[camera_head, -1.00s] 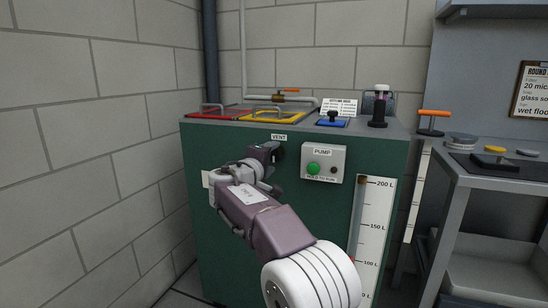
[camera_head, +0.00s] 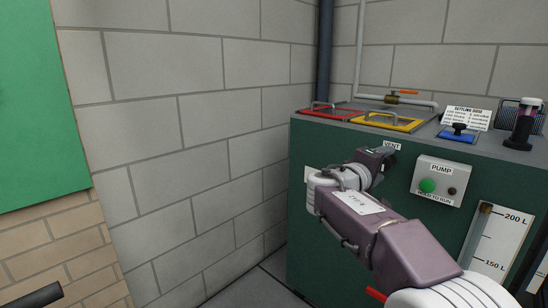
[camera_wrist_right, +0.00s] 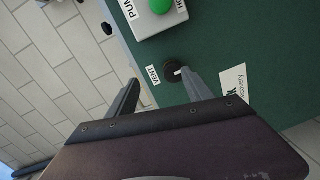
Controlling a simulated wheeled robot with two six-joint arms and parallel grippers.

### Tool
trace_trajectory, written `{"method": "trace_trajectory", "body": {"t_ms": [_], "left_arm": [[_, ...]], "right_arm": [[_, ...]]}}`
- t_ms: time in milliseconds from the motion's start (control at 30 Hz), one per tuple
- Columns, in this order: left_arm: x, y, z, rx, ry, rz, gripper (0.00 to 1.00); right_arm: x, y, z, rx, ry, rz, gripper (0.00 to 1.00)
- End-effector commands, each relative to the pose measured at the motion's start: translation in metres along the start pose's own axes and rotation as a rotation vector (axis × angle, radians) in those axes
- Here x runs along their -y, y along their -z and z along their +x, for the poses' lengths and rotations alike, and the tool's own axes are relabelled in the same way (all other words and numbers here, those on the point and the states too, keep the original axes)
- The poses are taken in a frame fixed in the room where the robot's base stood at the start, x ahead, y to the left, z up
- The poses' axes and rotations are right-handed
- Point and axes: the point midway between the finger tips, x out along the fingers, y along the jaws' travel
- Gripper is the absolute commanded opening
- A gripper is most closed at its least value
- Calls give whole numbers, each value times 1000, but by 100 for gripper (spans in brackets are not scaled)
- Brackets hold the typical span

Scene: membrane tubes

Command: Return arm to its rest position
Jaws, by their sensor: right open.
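My right arm comes in from the lower right in the head view. Its gripper (camera_head: 378,160) is at the front of the green tank (camera_head: 330,240), just below the VENT label (camera_head: 391,146). In the right wrist view the gripper (camera_wrist_right: 161,82) is open, its two fingers spread with nothing held. A dark round vent knob (camera_wrist_right: 170,71) shows between and beyond the fingertips; I cannot tell whether a finger touches it. In the head view the gripper hides the knob. My left gripper is not in view.
The pump box (camera_head: 441,179) with a green button is right of the gripper. A level gauge (camera_head: 497,240) is below it. Red (camera_head: 329,111) and yellow (camera_head: 388,120) handled lids are on the tank top. A block wall (camera_head: 190,150) stands left; floor shows between.

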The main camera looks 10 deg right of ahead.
Motion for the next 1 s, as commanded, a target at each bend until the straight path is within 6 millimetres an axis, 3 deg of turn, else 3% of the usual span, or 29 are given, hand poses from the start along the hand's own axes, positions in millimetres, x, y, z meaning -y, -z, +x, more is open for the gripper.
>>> {"method": "trace_trajectory", "body": {"t_ms": [33,167,300,400,633,700,733,800,1000], "left_arm": [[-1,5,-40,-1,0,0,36],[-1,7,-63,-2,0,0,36],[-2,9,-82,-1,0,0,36],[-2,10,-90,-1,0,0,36],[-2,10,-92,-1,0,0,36],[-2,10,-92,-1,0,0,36],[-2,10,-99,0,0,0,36],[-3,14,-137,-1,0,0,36],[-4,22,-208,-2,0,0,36]], "right_arm": [[-4,-20,2,53,90,-23,60],[93,-72,-19,151,435,-22,60],[185,-122,-80,267,791,39,60],[233,-148,-130,352,995,119,60],[306,-180,-235,552,1310,372,60],[317,-175,-252,585,1358,481,60],[310,-162,-247,538,1358,508,60],[271,-157,-250,543,1357,497,60],[202,-145,-255,544,1357,495,60]]}}
